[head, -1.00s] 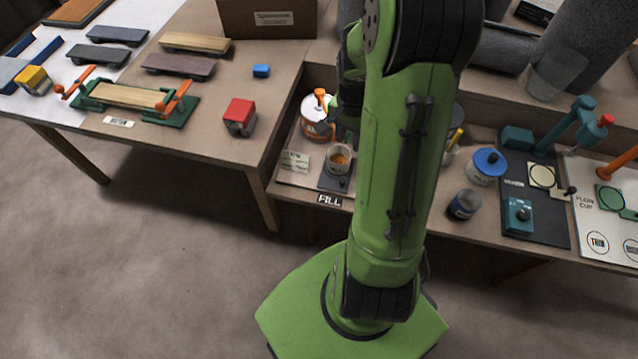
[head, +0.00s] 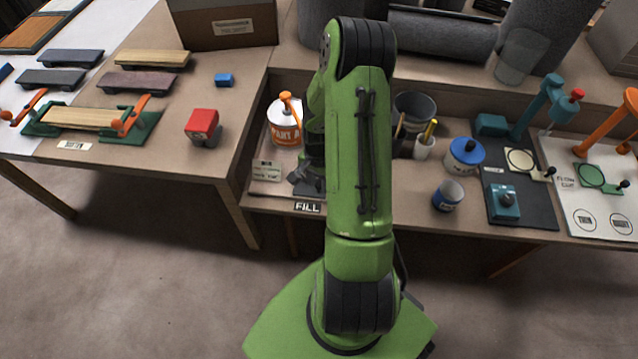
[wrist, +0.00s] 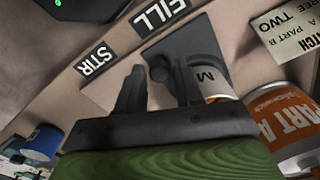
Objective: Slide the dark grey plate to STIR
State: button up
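The dark grey plate (wrist: 190,45) lies on the bench beside the FILL label (wrist: 159,14) in the wrist view. The STIR label (wrist: 97,62) is to the left of FILL there. A round dark knob (wrist: 160,69) stands at the plate's near end. My gripper (wrist: 159,75) is open, with one finger on each side of the knob and gaps showing. A cup (wrist: 211,80) with an M on its side stands on the plate, partly behind a finger. In the head view, my arm hides the cup and the STIR label; FILL (head: 308,207) shows.
The orange-and-white PART A pot (head: 285,122) and a card (head: 266,170) stand close to the plate. A dark bucket (head: 414,110), a white holder (head: 424,147), a blue-lidded pot (head: 464,157) and a blue can (head: 447,195) stand right of my arm.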

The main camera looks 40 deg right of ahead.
grip_shut()
dwell(0.3)
jog(key=s+d, duration=0.2)
jog(key=s, duration=0.1)
jog(key=s+d, duration=0.5)
jog(key=s, duration=0.2)
jog(key=shift+d, duration=0.3)
grip_release()
notch_tip(320, 180, up, 16)
jog(key=p, duration=0.5)
jog(key=shift+f, duration=0.15)
